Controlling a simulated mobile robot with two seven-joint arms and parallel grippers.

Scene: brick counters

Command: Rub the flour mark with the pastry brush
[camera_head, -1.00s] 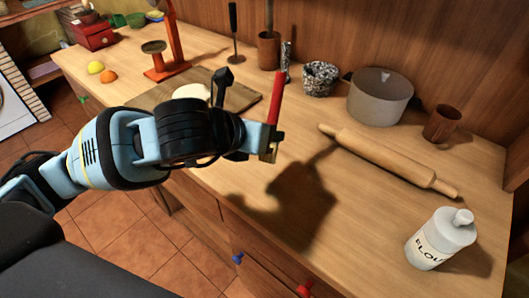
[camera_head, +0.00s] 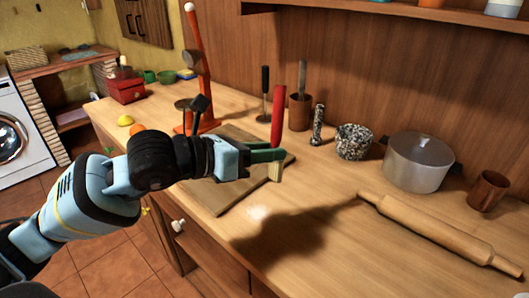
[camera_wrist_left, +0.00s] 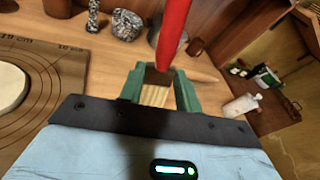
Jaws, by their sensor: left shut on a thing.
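My left gripper (camera_head: 266,155) is shut on the pastry brush (camera_head: 277,118), which has a red handle pointing up and pale bristles pointing down. The brush is near the front right edge of the pastry board, above the counter; I cannot tell whether the bristles touch it. In the left wrist view, the brush's red handle (camera_wrist_left: 172,32) rises between the green fingers (camera_wrist_left: 158,92). A faint pale patch (camera_head: 258,212) on the counter, just in front of the brush, looks like the flour mark. My right gripper is not in view.
The pastry board (camera_head: 222,203) lies under my left arm; round pale dough (camera_wrist_left: 10,86) is on it. The counter before the rolling pin is clear.

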